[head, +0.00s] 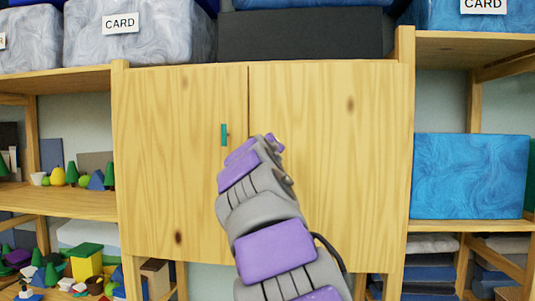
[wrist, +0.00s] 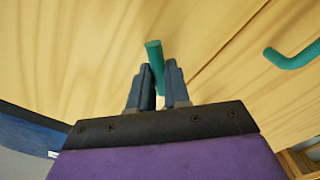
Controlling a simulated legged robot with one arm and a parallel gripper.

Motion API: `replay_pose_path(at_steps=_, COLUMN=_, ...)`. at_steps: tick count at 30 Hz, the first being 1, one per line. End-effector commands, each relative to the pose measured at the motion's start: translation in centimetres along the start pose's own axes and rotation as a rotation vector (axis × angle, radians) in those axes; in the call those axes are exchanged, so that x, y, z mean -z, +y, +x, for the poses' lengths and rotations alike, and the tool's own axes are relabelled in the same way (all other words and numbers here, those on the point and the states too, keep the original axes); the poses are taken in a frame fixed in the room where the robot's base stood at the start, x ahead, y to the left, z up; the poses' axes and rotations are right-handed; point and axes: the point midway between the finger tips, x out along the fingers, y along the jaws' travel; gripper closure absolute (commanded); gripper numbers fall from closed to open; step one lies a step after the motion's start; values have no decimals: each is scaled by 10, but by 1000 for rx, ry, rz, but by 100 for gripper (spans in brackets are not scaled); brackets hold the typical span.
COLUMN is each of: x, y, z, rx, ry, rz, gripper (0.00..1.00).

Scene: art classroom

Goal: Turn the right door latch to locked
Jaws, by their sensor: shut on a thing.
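The wooden cabinet's right door (head: 345,150) is closed beside the left door (head: 180,160). My gripper (wrist: 160,80) is shut on a teal latch bar (wrist: 154,52), whose end sticks out beyond the fingers. In the head view my arm covers this latch, and the fingertips are hidden; the arm reaches to the right door near the seam. The left door's teal latch (head: 224,135) stands upright in the head view and is free. It also shows in the wrist view (wrist: 293,57), to the right across the seam. The held latch's exact angle is unclear.
Open shelves flank the cabinet. A blue marbled box (head: 470,176) sits on the right shelf. Small toy trees and blocks (head: 80,176) stand on the left shelves. Boxes labelled CARD (head: 120,22) stand along the top. The door fronts around my gripper are otherwise clear.

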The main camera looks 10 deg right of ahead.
Motion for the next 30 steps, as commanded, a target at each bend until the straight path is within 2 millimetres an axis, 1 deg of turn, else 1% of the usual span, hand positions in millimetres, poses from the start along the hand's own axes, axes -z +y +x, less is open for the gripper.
replay_pose_path(at_steps=1, x=-5, y=-4, z=3, rx=6, ry=-12, rz=-1, gripper=100)
replay_pose_path(at_steps=12, x=-9, y=-5, z=4, rx=7, ry=-20, rz=3, gripper=100)
replay_pose_path(at_steps=17, x=-11, y=-7, z=5, rx=8, ry=-23, rz=35, gripper=100)
replay_pose_path(at_steps=23, x=-10, y=-8, z=5, rx=6, ry=-18, rz=140, gripper=100)
replay_pose_path(at_steps=30, x=-10, y=-8, z=5, rx=5, ry=-18, rz=346, gripper=100)
